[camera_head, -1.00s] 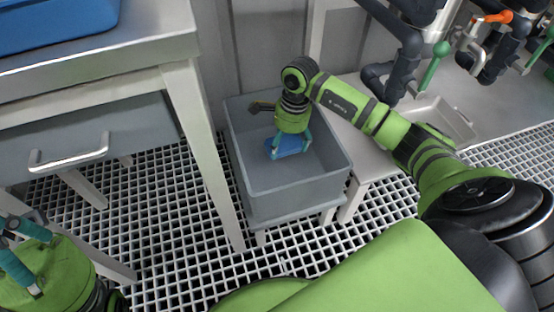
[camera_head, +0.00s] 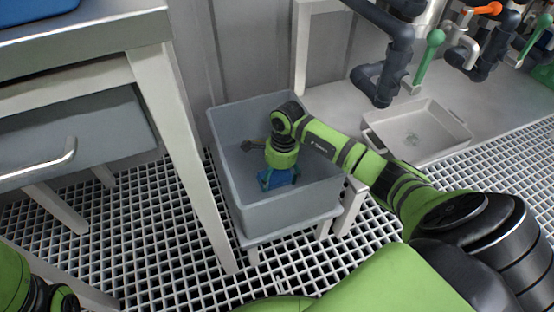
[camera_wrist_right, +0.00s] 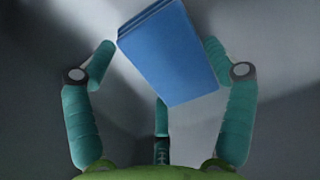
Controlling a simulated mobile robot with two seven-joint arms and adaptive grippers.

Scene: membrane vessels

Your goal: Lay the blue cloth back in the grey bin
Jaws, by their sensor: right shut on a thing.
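The blue cloth (camera_head: 277,180) is a folded flat bundle inside the grey bin (camera_head: 282,213). My right gripper (camera_head: 278,176) reaches down into the bin from above and is shut on the cloth. In the right wrist view the cloth (camera_wrist_right: 172,52) sits tilted between the teal fingers of the gripper (camera_wrist_right: 160,62). Whether the cloth touches the bin floor I cannot tell. Of my left arm only a green part shows at the bottom left corner; its fingers are out of the picture.
The bin stands on a low stand over a white grating floor (camera_head: 150,235). A table with a drawer (camera_head: 85,140) is close on the left. A shallow grey tray (camera_head: 425,130) and dark pipes (camera_head: 385,75) are at the right. A blue tray (camera_head: 35,8) shows at top left.

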